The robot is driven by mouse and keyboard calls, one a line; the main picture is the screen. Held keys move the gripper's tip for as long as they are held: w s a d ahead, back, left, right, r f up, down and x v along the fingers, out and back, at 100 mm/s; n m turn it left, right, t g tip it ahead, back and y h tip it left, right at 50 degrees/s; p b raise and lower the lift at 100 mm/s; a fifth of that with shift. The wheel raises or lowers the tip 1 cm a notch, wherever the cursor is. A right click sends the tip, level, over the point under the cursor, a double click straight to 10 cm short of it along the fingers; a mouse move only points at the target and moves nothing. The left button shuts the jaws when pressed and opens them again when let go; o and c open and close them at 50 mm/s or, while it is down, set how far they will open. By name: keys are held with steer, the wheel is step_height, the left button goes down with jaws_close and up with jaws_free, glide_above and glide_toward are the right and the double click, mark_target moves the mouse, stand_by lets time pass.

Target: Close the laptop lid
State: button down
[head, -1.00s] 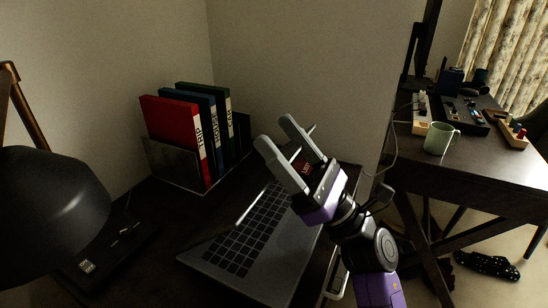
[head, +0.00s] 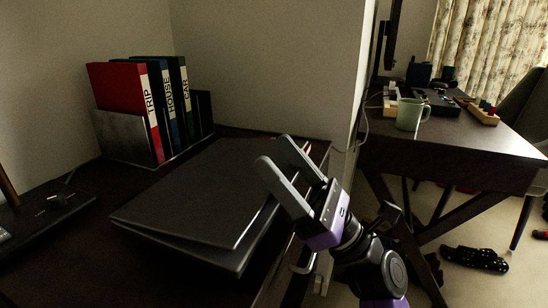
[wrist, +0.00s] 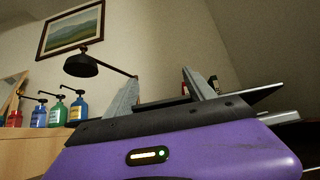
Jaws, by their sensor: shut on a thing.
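The dark laptop lid (head: 205,185) lies low over the laptop base (head: 238,262), nearly shut. A thin wedge-shaped gap shows between them along the near edge, and the keyboard is hidden. My gripper (head: 273,152) is at the lid's right side, with its two grey fingers over that edge. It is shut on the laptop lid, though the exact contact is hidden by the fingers. In the wrist view, the fingers (wrist: 160,76) stand apart, and a thin dark panel edge passes behind and beside them.
Red, blue and green binders (head: 128,90) stand in a holder behind the laptop. A dark flat device (head: 45,205) lies at left. At right, another desk holds a green mug (head: 411,114). The wrist view shows a black lamp (wrist: 80,65) and several pump bottles (wrist: 57,113).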

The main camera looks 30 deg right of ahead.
mark_target(287, 177)
steer(key=shift+s+d+f+b, duration=0.15)
steer(key=shift+f+b, duration=0.3)
steer(key=shift+f, duration=0.3)
steer(key=shift+s+d+f+b, duration=0.15)
steer(key=shift+f+b, duration=0.3)
steer(key=shift+f, duration=0.3)
steer(key=shift+c, duration=1.6)
jaws_free()
steer(key=v, duration=0.7)
steer(key=shift+s+d+f, duration=0.15)
steer(key=shift+s+f, duration=0.05)
steer(key=shift+f, duration=0.1)
